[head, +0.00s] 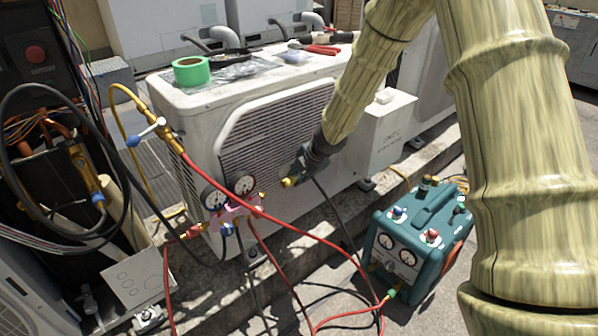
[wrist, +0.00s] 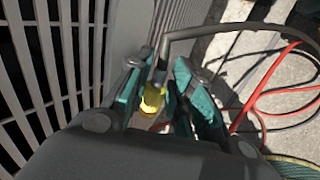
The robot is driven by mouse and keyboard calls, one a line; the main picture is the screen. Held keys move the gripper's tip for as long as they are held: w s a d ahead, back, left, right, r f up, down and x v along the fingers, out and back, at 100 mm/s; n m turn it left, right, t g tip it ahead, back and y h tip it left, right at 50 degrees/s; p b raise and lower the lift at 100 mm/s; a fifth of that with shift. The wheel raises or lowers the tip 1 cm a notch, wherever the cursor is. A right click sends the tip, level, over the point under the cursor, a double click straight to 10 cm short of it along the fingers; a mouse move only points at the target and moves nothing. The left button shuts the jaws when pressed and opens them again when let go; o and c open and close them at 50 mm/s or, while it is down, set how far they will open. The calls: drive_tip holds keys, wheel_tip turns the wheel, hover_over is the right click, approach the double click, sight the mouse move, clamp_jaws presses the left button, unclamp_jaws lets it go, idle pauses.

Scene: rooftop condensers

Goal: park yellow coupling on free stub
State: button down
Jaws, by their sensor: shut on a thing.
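My gripper (head: 303,170) is in front of the white condenser's grille, right of the gauge manifold. In the wrist view its teal-padded fingers (wrist: 156,88) are closed on the yellow coupling (wrist: 152,101). The coupling also shows in the head view (head: 289,182), pointing left and slightly down. A dark hose (wrist: 205,30) runs from the coupling and hangs below the gripper. The pink manifold (head: 232,211) with two gauges is left of and below the coupling, apart from it. I cannot tell which fitting is the free stub.
The condenser (head: 205,125) stands close behind the gripper, with green tape (head: 191,70) on top. Red hoses (head: 330,240) cross the space in front. A teal recovery machine (head: 415,240) stands lower right. A brass valve with a red hose (head: 165,132) is at left.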

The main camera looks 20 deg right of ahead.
sight(286, 181)
drive_tip(key=shift+s+a+b, duration=0.2)
drive_tip(key=shift+a+b, duration=0.65)
drive_tip(key=shift+a, duration=0.1)
drive_tip(key=shift+s+a+b, duration=0.3)
drive_tip(key=shift+a+b, duration=0.3)
drive_tip(key=shift+a, duration=0.1)
drive_tip(key=shift+s+a+b, duration=0.25)
drive_tip(key=shift+a+b, duration=0.35)
drive_tip(key=shift+a, duration=0.05)
drive_tip(key=shift+r, duration=0.1)
drive_tip(key=shift+s+a, duration=0.25)
drive_tip(key=shift+a, duration=0.4)
drive_tip(key=shift+s+a, duration=0.25)
drive_tip(key=shift+a, duration=0.4)
idle(1.7)
drive_tip(key=c, duration=1.2)
unclamp_jaws()
drive_tip(key=shift+o, duration=0.2)
